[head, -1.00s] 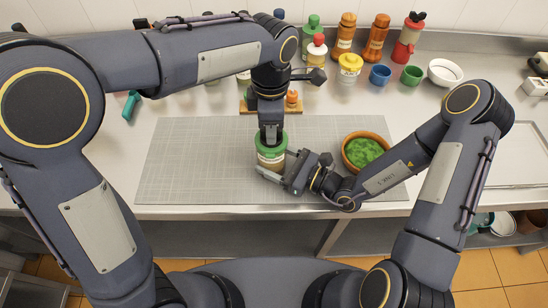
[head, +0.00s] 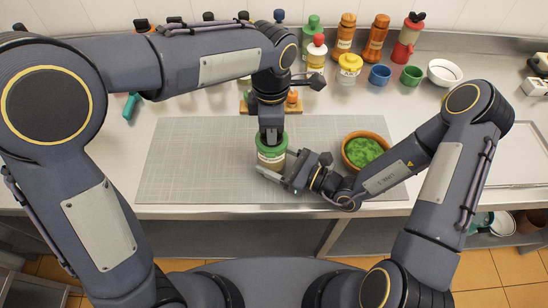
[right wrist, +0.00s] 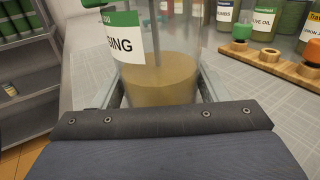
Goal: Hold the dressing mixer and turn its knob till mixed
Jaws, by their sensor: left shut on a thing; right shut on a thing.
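The dressing mixer (head: 271,157) stands upright on the grey grid mat, with a green top and a white label. In the right wrist view the mixer (right wrist: 158,75) is a clear jar with cloudy tan liquid and a thin shaft inside. My right gripper (head: 276,170) is shut around the jar's lower body from the right; its fingers show on both sides of the jar (right wrist: 160,92). My left gripper (head: 270,138) points straight down and is shut on the knob at the top of the mixer. The knob itself is hidden by the left gripper.
A bowl of green leaves (head: 364,151) stands right of the mixer, close to my right arm. A wooden rack (head: 252,104) stands behind the mixer. Bottles, blue and green cups (head: 411,75) and a white bowl (head: 445,72) line the back. The mat's left side (head: 195,160) is clear.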

